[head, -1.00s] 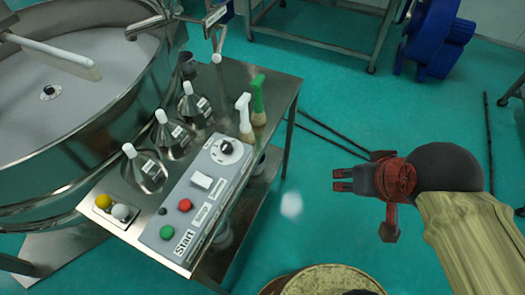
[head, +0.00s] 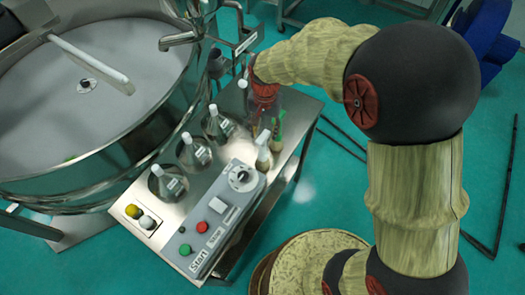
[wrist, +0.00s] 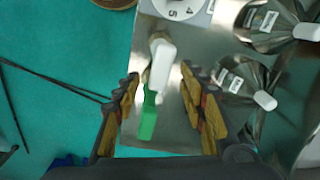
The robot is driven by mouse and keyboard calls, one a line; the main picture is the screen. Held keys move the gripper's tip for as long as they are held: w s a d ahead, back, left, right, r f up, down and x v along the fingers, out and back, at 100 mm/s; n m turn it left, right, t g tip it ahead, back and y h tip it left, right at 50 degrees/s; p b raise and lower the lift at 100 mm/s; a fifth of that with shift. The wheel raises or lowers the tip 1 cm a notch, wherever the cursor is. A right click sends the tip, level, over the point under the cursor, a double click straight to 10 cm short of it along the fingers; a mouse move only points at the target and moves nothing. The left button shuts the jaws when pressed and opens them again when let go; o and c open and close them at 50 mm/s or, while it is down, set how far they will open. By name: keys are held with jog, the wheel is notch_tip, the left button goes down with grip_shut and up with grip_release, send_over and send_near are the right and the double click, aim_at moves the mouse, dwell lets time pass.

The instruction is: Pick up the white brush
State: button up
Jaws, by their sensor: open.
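The white brush (head: 262,140) stands handle up on the metal table beside the control box, with its bristles down. In the wrist view the white brush (wrist: 163,62) shows from above, between and slightly beyond my fingertips. The green brush (wrist: 148,118) is right behind it and also lies between my fingers; in the head view the green brush (head: 279,124) is just to its right. My gripper (wrist: 160,78) is open and empty, pointing down over both brushes. In the head view my gripper (head: 266,112) partly hides them.
The control box (head: 225,205) with buttons and a dial is beside the brushes. Several metal funnel-shaped flasks (head: 194,153) stand left of it. The big round sieve (head: 95,95) fills the left.

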aim_at(263, 147)
jog(key=shift+a+f, duration=0.2)
jog(key=shift+f, duration=0.3)
jog(key=shift+a+f, duration=0.2)
jog(key=shift+f, duration=0.3)
jog(key=f, duration=0.7)
jog(key=shift+s+d+f, duration=0.1)
jog(key=shift+s+f, duration=0.15)
jog(key=shift+c, duration=0.5)
grip_shut()
